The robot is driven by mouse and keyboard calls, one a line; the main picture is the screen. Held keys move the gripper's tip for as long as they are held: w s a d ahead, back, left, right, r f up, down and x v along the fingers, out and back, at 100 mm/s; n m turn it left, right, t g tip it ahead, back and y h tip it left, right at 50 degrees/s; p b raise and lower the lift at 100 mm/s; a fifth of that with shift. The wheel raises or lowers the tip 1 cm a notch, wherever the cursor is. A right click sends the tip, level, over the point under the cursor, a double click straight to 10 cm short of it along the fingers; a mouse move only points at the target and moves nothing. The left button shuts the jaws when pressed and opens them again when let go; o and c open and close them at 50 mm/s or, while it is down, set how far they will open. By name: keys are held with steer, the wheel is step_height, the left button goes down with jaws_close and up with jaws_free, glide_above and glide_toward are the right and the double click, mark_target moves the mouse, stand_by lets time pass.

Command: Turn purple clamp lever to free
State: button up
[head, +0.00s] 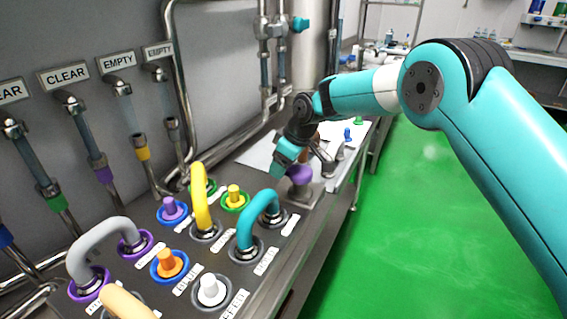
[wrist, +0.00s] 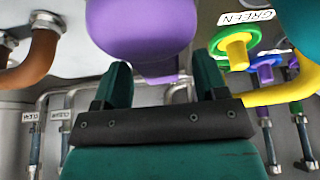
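The purple clamp lever shows as a rounded purple knob (head: 300,174) on a grey metal mount at the far end of the panel in the head view. In the wrist view a large purple body (wrist: 140,28) fills the top middle, with a smaller purple part below it reaching toward the gap between my fingers. My gripper (head: 281,160) is just left of and above the knob in the head view. In the wrist view its two dark green fingers (wrist: 162,82) stand apart, with no visible grip on the purple part. Whether they touch it cannot be told.
A panel with coloured ports and a teal hose loop (head: 262,212), a yellow loop (head: 200,200) and a grey loop (head: 98,240) lies nearer. Pipes and labelled sight tubes line the left wall. A brown pipe (wrist: 38,58) is left in the wrist view. Green floor is clear at right.

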steer(key=shift+r, duration=0.1)
steer(key=b+v, duration=0.2)
steer(key=v, duration=1.5)
steer(key=shift+d, duration=0.15)
steer(key=shift+s+r, duration=0.1)
steer(key=shift+s, duration=0.05)
